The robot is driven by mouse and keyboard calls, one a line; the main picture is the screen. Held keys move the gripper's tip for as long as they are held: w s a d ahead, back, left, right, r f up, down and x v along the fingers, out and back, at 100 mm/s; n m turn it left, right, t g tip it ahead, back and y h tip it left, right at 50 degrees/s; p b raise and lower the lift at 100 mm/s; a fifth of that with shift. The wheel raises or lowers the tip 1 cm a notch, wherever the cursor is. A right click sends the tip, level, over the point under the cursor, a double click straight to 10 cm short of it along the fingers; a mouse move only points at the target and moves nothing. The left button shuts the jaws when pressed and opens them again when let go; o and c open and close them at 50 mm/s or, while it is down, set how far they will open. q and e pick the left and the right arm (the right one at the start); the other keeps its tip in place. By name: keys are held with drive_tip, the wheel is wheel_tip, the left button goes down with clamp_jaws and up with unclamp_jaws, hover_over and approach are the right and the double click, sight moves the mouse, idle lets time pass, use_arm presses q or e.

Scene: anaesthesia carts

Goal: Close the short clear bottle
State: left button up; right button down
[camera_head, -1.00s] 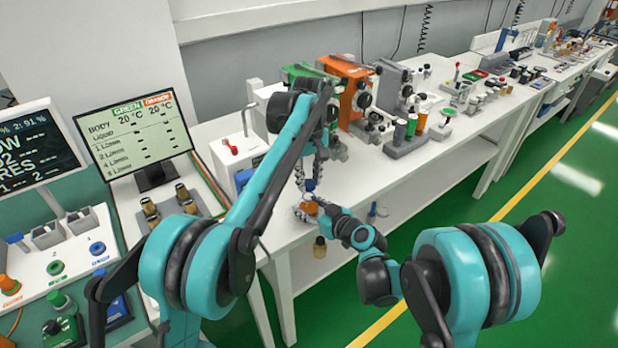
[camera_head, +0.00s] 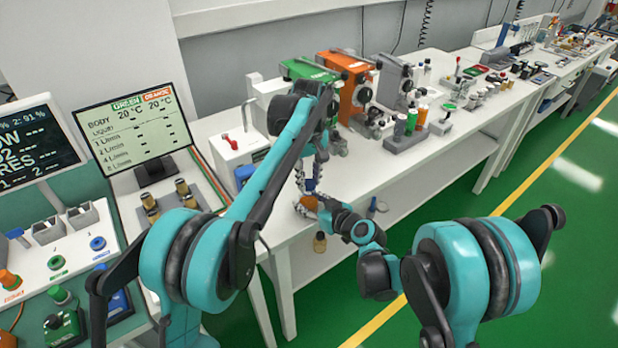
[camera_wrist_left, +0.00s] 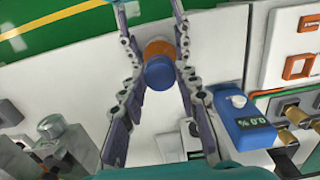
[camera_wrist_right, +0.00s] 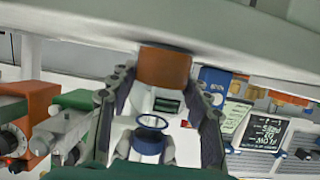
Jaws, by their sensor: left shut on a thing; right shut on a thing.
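A short bottle showing orange (camera_head: 309,203) is low over the white table, between the fingers of my right gripper (camera_head: 304,207). It fills the space between the right fingertips in the right wrist view (camera_wrist_right: 164,68). A round blue cap (camera_wrist_left: 159,72) is between the fingers of my left gripper (camera_wrist_left: 155,28), which is shut on it. In the left wrist view the cap overlaps the orange bottle (camera_wrist_left: 158,47) behind it. In the head view my left gripper (camera_head: 311,180) is directly above the right one. The contact between cap and bottle is hard to see.
Green (camera_head: 305,70) and orange (camera_head: 345,80) machines stand behind. The white table top (camera_head: 345,180) is clear right of the grippers.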

use_arm(q)
drive_tip(key=shift+f, duration=0.45)
